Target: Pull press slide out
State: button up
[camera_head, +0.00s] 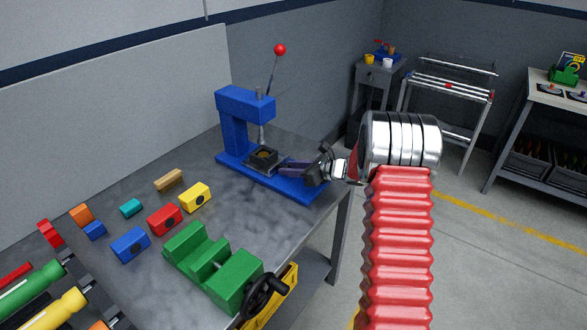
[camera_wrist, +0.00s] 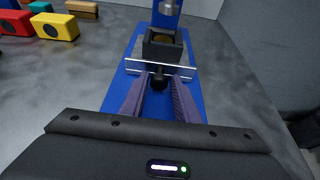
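The blue arbor press (camera_head: 245,105) stands on the grey bench, its lever topped by a red knob (camera_head: 280,49). Its slide (camera_head: 262,160) is a grey plate carrying a dark square holder with a brass-coloured centre, under the ram. In the wrist view the slide (camera_wrist: 136,68) has a round black knob (camera_wrist: 158,83) at its near edge. My gripper (camera_wrist: 159,84) is open, with its purplish fingers on either side of that knob and gaps visible beside it. In the head view my gripper (camera_head: 284,166) reaches in from the right, low over the blue base; the knob is hidden there.
A green vise (camera_head: 210,263) with a black handwheel lies at the bench's near edge. Red (camera_head: 164,219), yellow (camera_head: 195,197) and blue (camera_head: 130,244) blocks sit left of the press. The bench in front of the base's right end is clear.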

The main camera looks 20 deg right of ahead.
grip_shut()
jog(key=shift+d, duration=0.1)
